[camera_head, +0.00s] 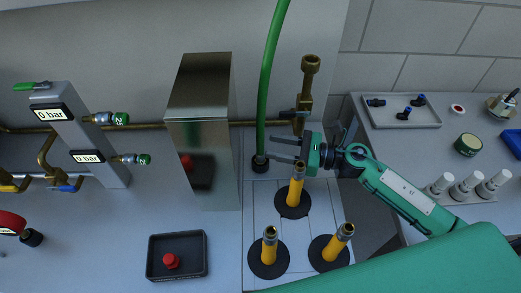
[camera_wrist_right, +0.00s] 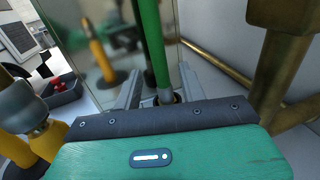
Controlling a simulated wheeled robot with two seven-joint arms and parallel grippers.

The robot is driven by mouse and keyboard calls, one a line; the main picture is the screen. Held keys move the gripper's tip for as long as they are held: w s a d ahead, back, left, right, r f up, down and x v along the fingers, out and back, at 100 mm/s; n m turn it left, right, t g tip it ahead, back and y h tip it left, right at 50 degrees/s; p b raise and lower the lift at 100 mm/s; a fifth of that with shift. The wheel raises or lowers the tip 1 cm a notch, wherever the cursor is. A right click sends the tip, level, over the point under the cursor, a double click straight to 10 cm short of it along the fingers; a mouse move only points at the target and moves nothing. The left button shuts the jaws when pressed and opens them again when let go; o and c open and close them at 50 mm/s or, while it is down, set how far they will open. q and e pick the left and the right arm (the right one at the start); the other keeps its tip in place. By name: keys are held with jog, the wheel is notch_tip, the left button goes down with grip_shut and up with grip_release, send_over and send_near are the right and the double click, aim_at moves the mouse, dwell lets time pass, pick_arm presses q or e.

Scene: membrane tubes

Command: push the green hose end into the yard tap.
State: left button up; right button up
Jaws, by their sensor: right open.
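The green hose (camera_head: 270,65) comes down from the top of the head view, and its lower end (camera_head: 260,160) sits at a dark fitting on the bench. My left gripper is not in view.
Several yellow posts (camera_head: 270,246) on black discs stand just below the gripper. A shiny metal box (camera_head: 200,130) stands left of the hose. A tray with a red button (camera_head: 170,262) is at the lower left. A brass pipe (camera_head: 150,126) runs along the wall.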

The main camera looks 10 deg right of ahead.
aim_at(261, 144)
jog(key=p+x, duration=0.2)
jog(key=x, duration=0.1)
jog(key=shift+w+a, duration=0.2)
jog(key=shift+a, duration=0.15)
jog(key=shift+w+a+f, duration=0.1)
jog(key=shift+w+a, duration=0.1)
jog(key=shift+a, duration=0.25)
grip_shut()
